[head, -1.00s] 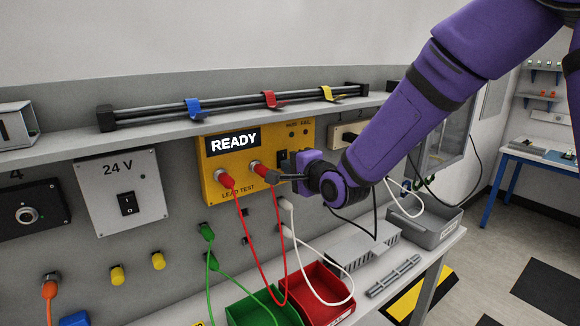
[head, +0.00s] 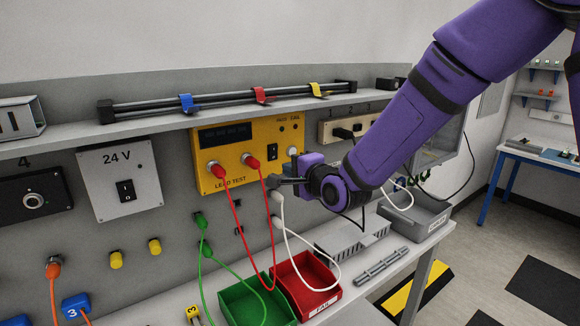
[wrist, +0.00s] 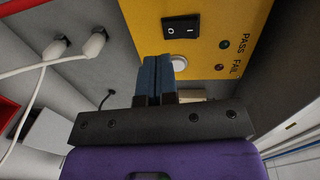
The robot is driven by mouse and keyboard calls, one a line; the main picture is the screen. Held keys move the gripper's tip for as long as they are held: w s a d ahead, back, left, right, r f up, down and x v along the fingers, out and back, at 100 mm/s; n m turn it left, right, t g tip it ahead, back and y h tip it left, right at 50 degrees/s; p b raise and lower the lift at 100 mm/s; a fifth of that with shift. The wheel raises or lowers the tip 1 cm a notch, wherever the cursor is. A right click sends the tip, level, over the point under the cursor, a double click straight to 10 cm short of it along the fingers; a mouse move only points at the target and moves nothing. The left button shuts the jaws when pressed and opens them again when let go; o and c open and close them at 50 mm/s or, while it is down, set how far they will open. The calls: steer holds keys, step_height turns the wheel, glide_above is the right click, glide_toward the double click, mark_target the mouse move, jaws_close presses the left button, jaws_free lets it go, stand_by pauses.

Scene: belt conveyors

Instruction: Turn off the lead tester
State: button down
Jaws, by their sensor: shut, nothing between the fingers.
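The yellow lead tester (head: 226,141) is mounted on the grey panel, with two red plugs in its front. Its display (head: 225,136) is dark. Its black rocker switch (head: 272,152) is on its right side; the switch also shows in the wrist view (wrist: 187,27), marked O and I.
Red and white leads hang near my gripper. A green bin (head: 243,294) and a red bin (head: 284,277) stand on the bench below. A power strip (head: 345,128) is right of the tester. A 24 V panel (head: 105,165) is to the left.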

steer(key=f+v, duration=0.2)
steer(key=v, duration=0.6)
steer(key=shift+s+d, duration=0.25)
steer(key=shift+d, duration=0.05)
steer(key=s+d+r+n+g+h, duration=0.2)
steer(key=s+d+r+n+h, duration=0.15)
steer(key=d, duration=0.45)
steer(key=s+d+r+n+g+h, duration=0.25)
steer(key=s+d+h, duration=0.2)
steer(key=d, duration=0.35)
steer(key=s+d+r+n+g, duration=0.1)
steer(key=s+d, duration=0.2)
steer(key=s, duration=0.3)
steer(key=s+d+r+n+g, duration=0.1)
steer(key=s+d+n, duration=0.1)
steer(key=s, duration=0.4)
steer(key=s+d+r+n+g+h, duration=0.1)
steer(key=s+d+n+g, duration=0.1)
steer(key=s, duration=0.5)
steer(key=shift+d+r, duration=0.35)
steer(key=shift+d, duration=0.5)
